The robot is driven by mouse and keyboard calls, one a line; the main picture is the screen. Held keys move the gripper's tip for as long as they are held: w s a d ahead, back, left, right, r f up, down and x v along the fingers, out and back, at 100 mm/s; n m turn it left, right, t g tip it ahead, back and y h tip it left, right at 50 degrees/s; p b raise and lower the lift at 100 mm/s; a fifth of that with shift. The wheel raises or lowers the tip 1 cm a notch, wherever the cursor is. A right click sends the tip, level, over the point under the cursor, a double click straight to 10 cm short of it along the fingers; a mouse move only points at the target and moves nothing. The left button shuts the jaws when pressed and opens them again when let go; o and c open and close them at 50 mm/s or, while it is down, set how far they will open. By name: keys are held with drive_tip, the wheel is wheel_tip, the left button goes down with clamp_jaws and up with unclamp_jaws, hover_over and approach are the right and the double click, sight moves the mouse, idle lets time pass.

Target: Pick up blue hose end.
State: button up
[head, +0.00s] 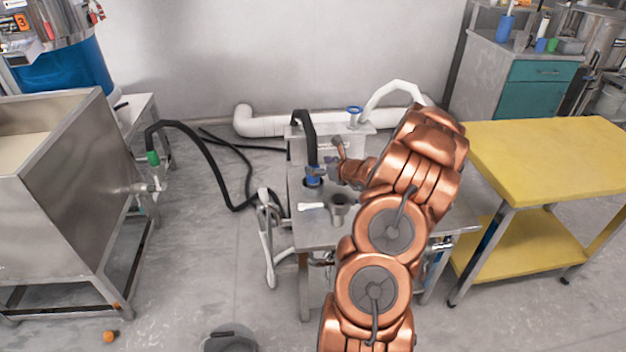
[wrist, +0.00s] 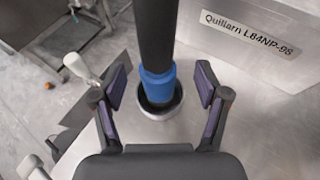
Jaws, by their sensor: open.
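The blue hose end (head: 313,177) is a blue collar at the bottom of a black hose (head: 307,130) on the metal bench. In the wrist view the blue hose end (wrist: 158,84) points down into a round metal fitting (wrist: 160,108); its lowest part is hidden inside the rim. My gripper (wrist: 160,88) is open, with one finger on each side of the blue collar and a visible gap on both sides. In the head view my gripper (head: 325,170) is beside the hose end, small and partly merged with it.
A grey box with lettering (wrist: 262,45) stands close behind on the right. A white-handled item (head: 311,206) and a metal cup (head: 340,208) are on the bench (head: 318,238). A yellow table (head: 550,160) is right, a steel hopper (head: 60,190) left.

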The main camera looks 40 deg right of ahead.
sight(316, 165)
drive_tip(key=shift+a+x, duration=0.25)
drive_tip(key=shift+x, duration=0.85)
drive_tip(key=shift+w+d+f, duration=0.1)
drive_tip(key=shift+w, duration=0.4)
clamp_jaws()
